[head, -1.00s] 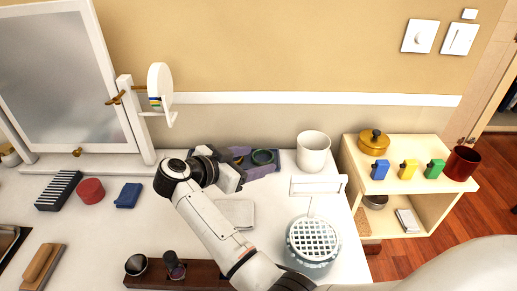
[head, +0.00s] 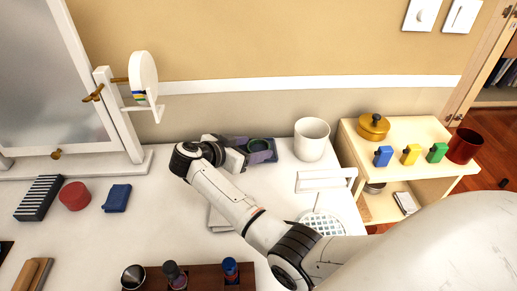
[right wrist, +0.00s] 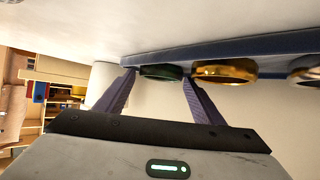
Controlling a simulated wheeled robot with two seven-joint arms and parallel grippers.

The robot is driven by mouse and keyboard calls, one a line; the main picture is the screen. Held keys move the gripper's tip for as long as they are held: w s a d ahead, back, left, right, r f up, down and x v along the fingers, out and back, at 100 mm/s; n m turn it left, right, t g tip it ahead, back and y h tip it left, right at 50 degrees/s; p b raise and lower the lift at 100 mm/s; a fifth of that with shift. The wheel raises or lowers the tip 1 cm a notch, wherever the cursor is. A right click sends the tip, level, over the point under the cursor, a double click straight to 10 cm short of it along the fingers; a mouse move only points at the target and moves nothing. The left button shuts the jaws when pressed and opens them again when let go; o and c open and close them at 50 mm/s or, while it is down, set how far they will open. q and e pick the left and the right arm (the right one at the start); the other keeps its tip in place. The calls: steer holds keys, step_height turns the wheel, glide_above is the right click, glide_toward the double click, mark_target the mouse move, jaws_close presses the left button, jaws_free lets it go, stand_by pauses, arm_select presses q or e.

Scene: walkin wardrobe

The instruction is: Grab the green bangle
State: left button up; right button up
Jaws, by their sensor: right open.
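The green bangle (head: 260,145) lies on a dark blue tray (head: 271,142) at the back of the white table, left of a white cup. My right gripper (head: 251,149) is open, its two purplish fingers reaching to the bangle. In the right wrist view, the green bangle (right wrist: 162,72) shows between the fingertips of the right gripper (right wrist: 159,75), one finger on each side. I cannot tell whether they touch it. A gold bangle (right wrist: 225,71) sits beside it, just beyond one finger. My left gripper is out of view.
The white cup (head: 311,139) stands close to the tray. A silver bangle (right wrist: 305,74) shows beyond the gold one. A wooden rack (head: 205,277) with small items is in front. A mirror (head: 30,80) is at left, a low shelf (head: 400,165) at right.

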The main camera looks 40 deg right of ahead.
steer(key=shift+w+d+f, duration=0.15)
steer(key=shift+d+f, duration=0.15)
steer(key=shift+d, duration=0.3)
steer(key=c, duration=0.7)
steer(key=shift+r, duration=0.1)
